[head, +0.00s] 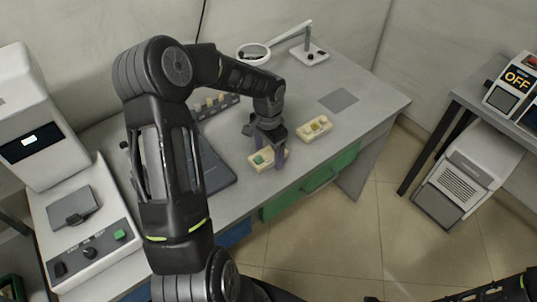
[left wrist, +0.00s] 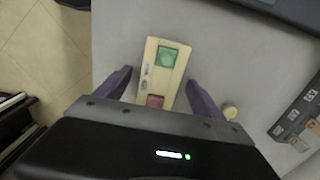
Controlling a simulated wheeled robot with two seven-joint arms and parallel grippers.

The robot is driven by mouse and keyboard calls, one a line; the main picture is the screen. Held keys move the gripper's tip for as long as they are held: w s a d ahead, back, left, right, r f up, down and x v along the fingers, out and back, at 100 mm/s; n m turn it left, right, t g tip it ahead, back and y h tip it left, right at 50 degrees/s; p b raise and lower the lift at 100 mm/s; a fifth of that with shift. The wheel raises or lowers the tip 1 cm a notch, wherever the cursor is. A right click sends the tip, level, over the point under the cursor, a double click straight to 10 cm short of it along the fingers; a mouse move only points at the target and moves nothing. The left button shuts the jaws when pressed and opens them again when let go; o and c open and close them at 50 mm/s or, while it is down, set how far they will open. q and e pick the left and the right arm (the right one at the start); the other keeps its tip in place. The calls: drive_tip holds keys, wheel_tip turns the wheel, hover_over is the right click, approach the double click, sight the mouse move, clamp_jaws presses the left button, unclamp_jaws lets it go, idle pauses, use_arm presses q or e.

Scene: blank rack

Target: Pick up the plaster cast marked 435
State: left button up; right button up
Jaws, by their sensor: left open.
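A cream plaster cast (head: 256,167) with a green inset lies on the grey bench, under my left gripper (head: 266,158). In the left wrist view this cast (left wrist: 152,92) shows a green square at one end and a red square at the other. Small marks run along its left edge, too small to read. My left gripper (left wrist: 159,78) is open there, with one purple finger on each side of the cast and gaps between. A second cream cast (head: 315,128), with yellowish insets, lies to the right; its number cannot be read.
A dark rack (head: 222,104) with several beige pieces stands behind my arm. A dark flat mat (head: 215,170) lies left of the casts. A magnifier lamp (head: 310,57) stands at the back. The bench's right end is clear apart from a flat grey square (head: 339,100).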

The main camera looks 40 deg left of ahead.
use_arm(q)
drive_tip(key=shift+f, duration=0.1)
drive_tip(key=shift+c, duration=0.5)
drive_tip(key=c, duration=1.5)
